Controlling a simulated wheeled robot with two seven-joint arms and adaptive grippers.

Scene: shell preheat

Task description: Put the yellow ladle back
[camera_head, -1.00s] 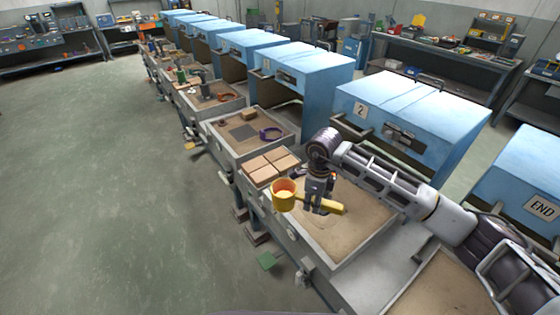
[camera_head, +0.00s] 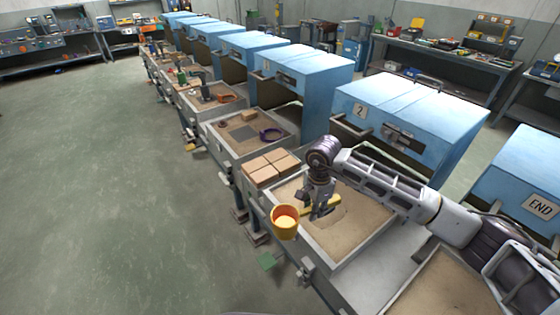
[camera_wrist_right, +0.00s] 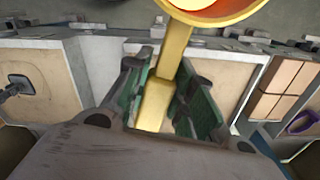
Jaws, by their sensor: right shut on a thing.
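My right gripper (camera_head: 319,208) is above this tray and shut on the ladle's handle. In the right wrist view the yellow handle (camera_wrist_right: 170,62) runs between the green-padded fingers of the right gripper (camera_wrist_right: 157,100), and the cup is cut off at the top. The far end of the handle is partly hidden by the gripper. My left gripper is not in view.
Tan blocks (camera_head: 272,166) stand at the tray's left end. Beyond them, another tray (camera_head: 240,151) holds a purple ring (camera_head: 271,135). A blue box marked 2 (camera_head: 410,120) stands behind the tray, and one marked END (camera_head: 530,180) is at right. Open floor lies left.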

